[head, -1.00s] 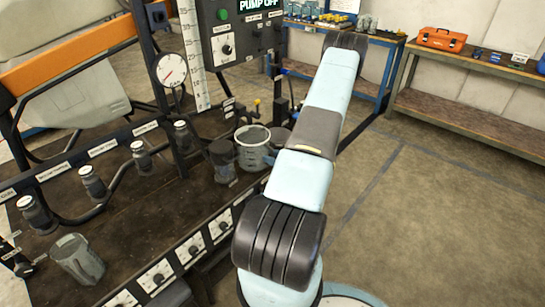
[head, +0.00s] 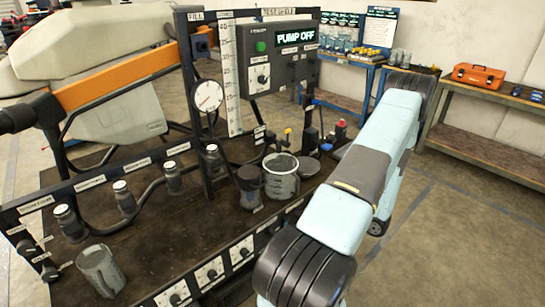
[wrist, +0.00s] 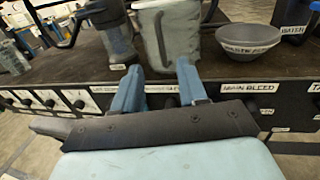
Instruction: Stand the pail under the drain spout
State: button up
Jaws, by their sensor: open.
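A grey translucent pail (head: 282,180) with white marks stands upright on the dark bench top, beside a dark-lidded container (head: 249,188). In the wrist view the pail (wrist: 172,30) stands beyond my gripper (wrist: 160,88), whose two blue fingers are apart with nothing between them. The fingers are in front of the bench edge, and I see no contact with the pail. My arm hides most of my gripper in the head view. A second grey jug (head: 101,270) stands at the bench's near left. I cannot pick out the drain spout for certain.
A grey bowl (wrist: 248,38) sits right of the pail in the wrist view. Several black-bodied valves (head: 125,198) line the bench, with a gauge (head: 207,96) and pump panel (head: 278,57) behind. An orange toolbox (head: 480,77) stands on a far bench. Floor at right is clear.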

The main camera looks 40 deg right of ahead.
jog(key=w+a+r+n+g+y, duration=0.35)
jog(key=a+r+n+g, duration=0.45)
jog(key=a+r, duration=0.4)
jog(key=w+a+r+n+g+y, duration=0.3)
jog(key=w+a+r+n+g, duration=0.25)
jog(key=a+r+n, duration=0.55)
jog(key=s+a+r+n+t+h, duration=0.1)
jog(key=s+a+r+n+h, duration=0.4)
jog(key=r, duration=0.5)
jog(key=s+a+r+n+h, duration=0.6)
jog(key=s+a+r+n, duration=0.2)
jog(key=s+a+r, duration=0.2)
jog(key=shift+a+r+n+t, duration=0.35)
jog(key=shift+a+r+n, duration=0.05)
jog(key=shift+a, duration=0.5)
jog(key=shift+h, duration=0.25)
